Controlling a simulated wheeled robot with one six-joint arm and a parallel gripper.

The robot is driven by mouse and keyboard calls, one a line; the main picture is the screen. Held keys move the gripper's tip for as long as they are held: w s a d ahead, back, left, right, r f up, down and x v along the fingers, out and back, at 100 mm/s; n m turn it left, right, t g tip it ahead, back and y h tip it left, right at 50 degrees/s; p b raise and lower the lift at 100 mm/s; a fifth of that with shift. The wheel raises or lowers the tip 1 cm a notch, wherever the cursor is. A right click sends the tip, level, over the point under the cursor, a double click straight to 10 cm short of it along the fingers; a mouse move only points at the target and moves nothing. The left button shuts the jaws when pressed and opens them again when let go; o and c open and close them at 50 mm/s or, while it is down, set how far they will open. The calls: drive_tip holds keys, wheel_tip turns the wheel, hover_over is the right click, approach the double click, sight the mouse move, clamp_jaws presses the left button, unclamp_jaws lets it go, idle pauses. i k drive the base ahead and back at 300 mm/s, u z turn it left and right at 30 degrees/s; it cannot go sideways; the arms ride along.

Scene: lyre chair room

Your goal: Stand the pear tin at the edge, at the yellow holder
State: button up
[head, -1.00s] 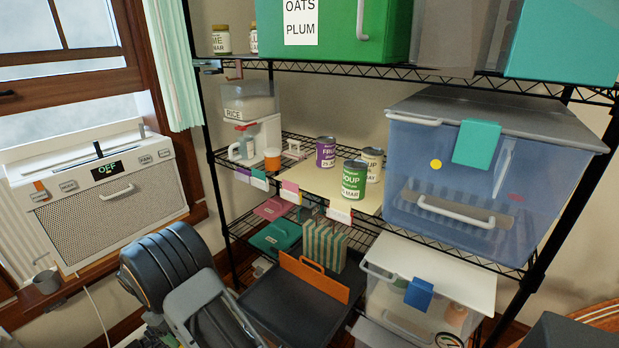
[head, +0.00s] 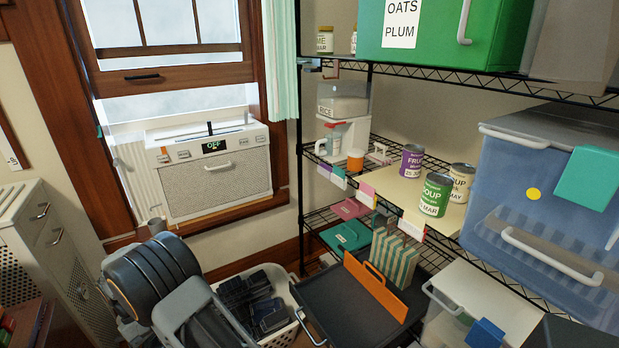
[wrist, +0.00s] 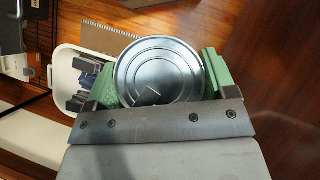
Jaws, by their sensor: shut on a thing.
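My gripper (wrist: 156,76) is shut on a tin (wrist: 160,68), with a green pad on each side of it. The wrist view shows only the tin's round metal end with a pull tab; its label is hidden, so I cannot read whether it is pear. In the head view, a purple fruit tin (head: 411,161), a green soup tin (head: 435,194) and a cream soup tin (head: 460,183) stand on the middle wire shelf. Coloured label holders line its front edge, among them a pink one (head: 366,190); I cannot make out a yellow one for certain.
A blue clear bin (head: 560,215) fills the shelf's right part. A pale mat (head: 385,186) lies under the tins. A green box (head: 440,35) stands above. Below are a dark tray (head: 350,300) with an orange divider and a white basket (head: 285,285).

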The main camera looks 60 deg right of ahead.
sight(383, 184)
drive_tip(key=u, duration=0.45)
drive_tip(key=i, duration=0.25)
drive_tip(key=z, duration=1.95)
